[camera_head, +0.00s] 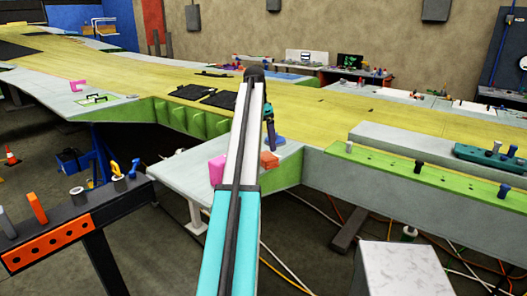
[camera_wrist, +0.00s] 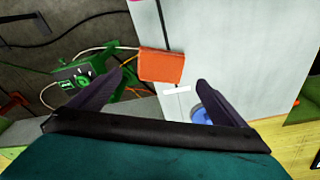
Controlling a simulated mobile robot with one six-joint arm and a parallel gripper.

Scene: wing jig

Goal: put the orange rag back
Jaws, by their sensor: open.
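The orange rag (camera_head: 268,160) looks like a small folded block on the pale ledge (camera_head: 185,178), just right of my arm in the head view. In the wrist view the orange rag (camera_wrist: 162,66) lies at the left edge of the pale surface (camera_wrist: 220,45), ahead of and between my fingers. My gripper (camera_wrist: 161,77) is open, with its two dark fingers spread and nothing held between them. The fingers appear apart from the rag. In the head view my arm hides part of the ledge, and the fingertips are not clear.
A pink block (camera_head: 217,168) stands left of the rag. A blue object (camera_head: 275,142) is close behind it, and shows by my right finger (camera_wrist: 202,115). A green machine with cables (camera_wrist: 85,75) is below left in the wrist view. The yellow wing surface (camera_head: 330,110) lies behind.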

